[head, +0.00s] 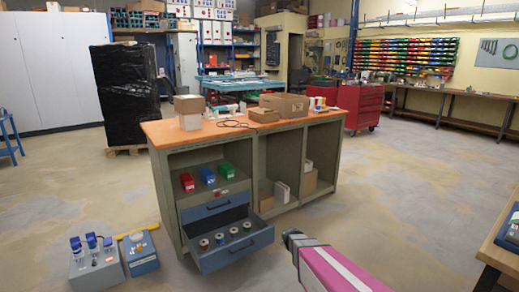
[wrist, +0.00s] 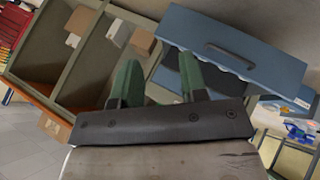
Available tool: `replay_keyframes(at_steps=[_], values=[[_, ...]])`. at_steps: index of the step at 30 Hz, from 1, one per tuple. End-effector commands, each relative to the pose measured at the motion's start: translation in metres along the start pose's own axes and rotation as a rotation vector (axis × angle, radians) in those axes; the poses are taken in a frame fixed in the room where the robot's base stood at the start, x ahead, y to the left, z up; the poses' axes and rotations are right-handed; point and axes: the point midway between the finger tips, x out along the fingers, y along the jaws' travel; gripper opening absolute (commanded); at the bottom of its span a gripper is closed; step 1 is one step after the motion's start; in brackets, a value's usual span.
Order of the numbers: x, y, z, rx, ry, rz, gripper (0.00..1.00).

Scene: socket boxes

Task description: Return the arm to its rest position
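My arm, pink with a white stripe, reaches in at the bottom of the head view. Its dark end, my gripper (head: 290,238), is right of the open blue drawer (head: 236,256) and apart from it. In the wrist view my gripper (wrist: 158,62) shows two green fingers spread apart, with nothing held between them. The drawer front with its handle also shows there (wrist: 240,45), beyond the fingers. The drawer holds several small round items. Red (head: 187,181), blue (head: 208,175) and green (head: 226,170) boxes stand on the shelf above it.
The orange-topped workbench (head: 200,130) carries cardboard boxes and has open compartments. Grey (head: 97,270) and blue (head: 141,257) equipment boxes stand on the floor at left. A wooden-topped table (head: 497,255) is at the right edge. The floor between is clear.

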Motion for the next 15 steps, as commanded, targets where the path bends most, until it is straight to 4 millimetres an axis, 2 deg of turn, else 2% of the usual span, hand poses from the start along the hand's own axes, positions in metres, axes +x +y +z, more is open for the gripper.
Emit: replay_keyframes(at_steps=[1,5,9,12,15], values=[[-0.035,0.004,0.015,0.090,-0.062,-0.033,0.40],[-0.100,0.004,0.045,0.323,-0.232,-0.131,0.40],[-0.171,-0.005,0.071,0.545,-0.407,-0.235,0.40],[-0.211,-0.013,0.084,0.662,-0.509,-0.297,0.40],[-0.240,-0.020,0.091,0.737,-0.584,-0.341,0.40]])
